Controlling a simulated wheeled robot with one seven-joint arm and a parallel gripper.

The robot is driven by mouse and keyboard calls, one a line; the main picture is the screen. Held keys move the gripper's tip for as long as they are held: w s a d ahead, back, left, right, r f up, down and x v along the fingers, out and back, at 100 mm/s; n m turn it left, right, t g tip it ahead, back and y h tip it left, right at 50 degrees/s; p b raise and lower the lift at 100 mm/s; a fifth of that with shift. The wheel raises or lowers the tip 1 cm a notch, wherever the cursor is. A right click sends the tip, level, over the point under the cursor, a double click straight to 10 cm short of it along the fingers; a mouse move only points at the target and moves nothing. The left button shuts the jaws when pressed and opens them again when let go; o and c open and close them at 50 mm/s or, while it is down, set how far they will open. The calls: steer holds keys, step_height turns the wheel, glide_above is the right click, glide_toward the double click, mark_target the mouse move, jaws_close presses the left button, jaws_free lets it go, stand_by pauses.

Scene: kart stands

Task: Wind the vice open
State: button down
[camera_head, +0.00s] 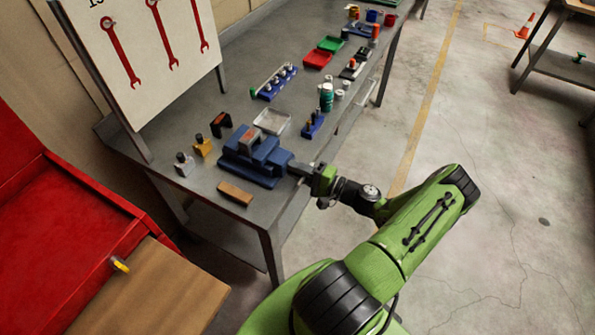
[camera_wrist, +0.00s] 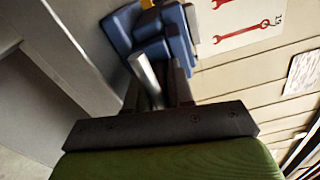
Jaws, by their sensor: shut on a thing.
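The blue vice (camera_head: 262,158) stands near the front edge of the grey workbench, with a grey and reddish block (camera_head: 249,137) at its jaws. It also shows in the wrist view (camera_wrist: 178,30), at the top. My gripper (camera_head: 297,168) is at the vice's right side, level with its front end. In the wrist view my gripper (camera_wrist: 156,82) has its two dark fingers around the silver bar of the vice handle (camera_wrist: 144,74) and is shut on it. The handle's far end and its contact with the fingers are partly hidden.
A red cabinet (camera_head: 60,220) stands at left.

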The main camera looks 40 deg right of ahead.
steer(key=c, duration=1.1)
jaws_free()
steer(key=shift+o, duration=0.2)
steer(key=shift+s, duration=0.1)
steer(key=b+v, duration=0.1)
steer(key=v, duration=1.4)
steer(key=shift+s, duration=0.35)
steer(key=shift+d, duration=0.1)
